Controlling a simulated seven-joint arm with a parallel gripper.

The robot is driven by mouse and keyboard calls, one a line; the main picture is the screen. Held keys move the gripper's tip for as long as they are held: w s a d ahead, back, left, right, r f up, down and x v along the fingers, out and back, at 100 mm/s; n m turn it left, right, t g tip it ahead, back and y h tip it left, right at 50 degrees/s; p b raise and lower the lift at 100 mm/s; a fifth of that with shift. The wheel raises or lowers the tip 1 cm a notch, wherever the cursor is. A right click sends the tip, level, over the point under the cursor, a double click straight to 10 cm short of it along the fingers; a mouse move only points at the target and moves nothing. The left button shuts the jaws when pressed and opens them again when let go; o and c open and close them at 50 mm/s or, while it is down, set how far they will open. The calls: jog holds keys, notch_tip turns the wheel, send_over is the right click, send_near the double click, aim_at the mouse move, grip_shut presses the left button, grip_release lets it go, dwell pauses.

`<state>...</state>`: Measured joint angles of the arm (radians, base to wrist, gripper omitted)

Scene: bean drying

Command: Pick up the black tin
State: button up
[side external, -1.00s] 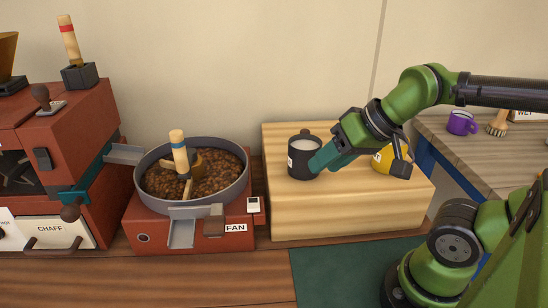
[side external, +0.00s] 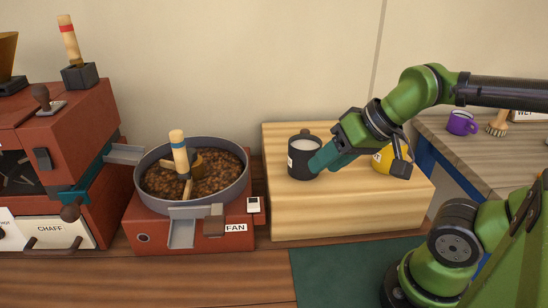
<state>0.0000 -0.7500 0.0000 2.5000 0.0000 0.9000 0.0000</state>
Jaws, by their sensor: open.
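The black tin (side external: 298,166) stands upright on a pale wooden block, with a light label on its left side and a pale inside or top showing. A dark knob shows at its back rim. My gripper (side external: 318,163) comes in from the right, tilted down, with its teal fingers at the tin's right side. The fingers are open, and the tin stays on the block. The fingers hide part of the tin's right side, and I cannot tell whether they touch it.
A yellow container (side external: 382,160) stands on the wooden block (side external: 340,215) behind my gripper. To the left is a round pan (side external: 143,190) of brown beans on a red base, beside a red machine (side external: 70,125).

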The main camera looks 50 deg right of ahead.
jog(key=o, duration=1.1)
